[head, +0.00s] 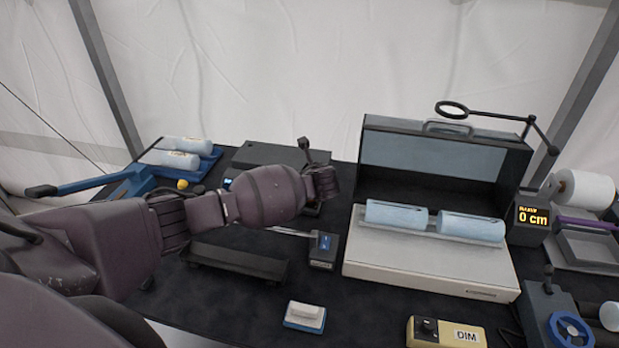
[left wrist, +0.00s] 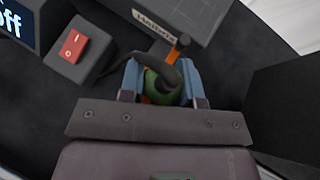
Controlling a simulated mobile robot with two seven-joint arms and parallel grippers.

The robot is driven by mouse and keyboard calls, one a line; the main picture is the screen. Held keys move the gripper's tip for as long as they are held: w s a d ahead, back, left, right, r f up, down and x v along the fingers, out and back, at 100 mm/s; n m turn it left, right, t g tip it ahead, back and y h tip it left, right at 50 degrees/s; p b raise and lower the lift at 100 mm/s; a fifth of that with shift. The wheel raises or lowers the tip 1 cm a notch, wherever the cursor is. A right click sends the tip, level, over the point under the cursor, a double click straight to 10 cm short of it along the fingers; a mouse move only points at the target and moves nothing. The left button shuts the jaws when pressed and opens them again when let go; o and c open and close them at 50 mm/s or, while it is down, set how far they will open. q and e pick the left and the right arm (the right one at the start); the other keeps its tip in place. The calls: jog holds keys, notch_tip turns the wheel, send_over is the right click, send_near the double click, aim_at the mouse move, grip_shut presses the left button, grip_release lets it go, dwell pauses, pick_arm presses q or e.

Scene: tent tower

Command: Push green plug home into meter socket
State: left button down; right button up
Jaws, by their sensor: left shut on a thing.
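In the left wrist view my left gripper (left wrist: 160,75) has its blue fingers shut around a green plug (left wrist: 158,88), with a dark cable or boot curving over its top. Orange shows beside the plug between the fingers. A grey box with lettering (left wrist: 185,14), possibly the meter, lies just beyond the fingertips. The socket cannot be made out, so I cannot tell whether the plug touches it. In the head view my left arm reaches in from the left, and its wrist hides the fingers and the plug. My right gripper is not in view.
A box with a red switch (left wrist: 74,44) and a display reading "off" (left wrist: 16,18) stand left of the gripper. In the head view, a dark flat box (head: 268,155) lies behind my arm. A pale machine with blue rolls (head: 425,260) stands to the right.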

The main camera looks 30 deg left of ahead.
pick_arm(q)
jog(key=shift+f, duration=0.55)
jog(key=c, duration=0.8)
grip_release()
jog(key=shift+o, duration=0.2)
jog(key=shift+s+d+r, duration=0.25)
jog(key=shift+s, duration=0.05)
jog(key=v, duration=0.9)
jog(key=shift+s+d+r, duration=0.2)
jog(key=shift+s+r, duration=0.05)
jog(key=shift+r, duration=0.05)
jog(key=shift+f, duration=0.1)
